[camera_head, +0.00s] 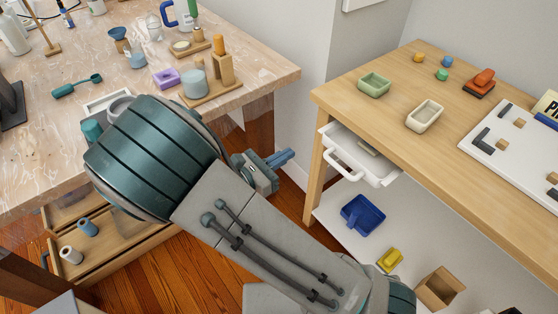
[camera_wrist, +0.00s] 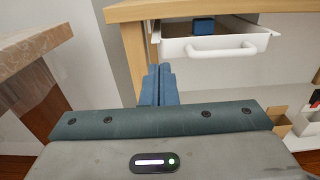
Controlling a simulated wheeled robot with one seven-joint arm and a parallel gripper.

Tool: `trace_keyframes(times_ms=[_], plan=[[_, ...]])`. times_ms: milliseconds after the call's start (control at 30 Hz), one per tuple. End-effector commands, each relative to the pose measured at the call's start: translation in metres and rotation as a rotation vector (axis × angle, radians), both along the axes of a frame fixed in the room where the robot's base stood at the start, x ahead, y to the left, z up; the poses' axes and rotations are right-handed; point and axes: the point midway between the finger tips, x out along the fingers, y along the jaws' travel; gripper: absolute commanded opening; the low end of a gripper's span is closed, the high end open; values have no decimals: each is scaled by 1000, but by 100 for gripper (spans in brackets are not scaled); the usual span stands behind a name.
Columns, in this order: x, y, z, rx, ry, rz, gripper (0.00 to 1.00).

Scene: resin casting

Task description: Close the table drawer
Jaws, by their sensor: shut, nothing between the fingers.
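The white table drawer (camera_head: 372,170) sits under the wooden table (camera_head: 405,144) on the right and is pulled out. In the wrist view the drawer (camera_wrist: 184,49) is ahead, with its white handle (camera_wrist: 222,48) facing me and a small blue item (camera_wrist: 203,26) inside. My gripper (camera_head: 288,156) is to the left of the drawer in the head view, with its blue fingers together and empty. In the wrist view the fingers (camera_wrist: 159,84) are below and left of the handle, by the drawer's left front corner; I cannot tell whether they touch it.
A white lower shelf holds a blue bin (camera_head: 362,215), a yellow item (camera_head: 390,259) and a cardboard box (camera_head: 439,288). The stone-topped workbench (camera_head: 270,66) on the left has an open wooden drawer (camera_head: 112,246) holding spools. A table leg (camera_head: 314,185) stands beside my gripper.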

Motion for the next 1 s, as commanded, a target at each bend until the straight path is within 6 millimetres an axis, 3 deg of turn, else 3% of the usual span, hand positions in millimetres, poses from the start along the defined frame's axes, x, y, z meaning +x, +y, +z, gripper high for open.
trace_keyframes(times_ms=[200,400,600,1000], plan=[[28,-41,-3,1,-1,-6,0],[47,-66,-2,1,1,-4,0],[55,-77,-1,2,0,-2,0],[57,-78,0,2,0,0,0]])
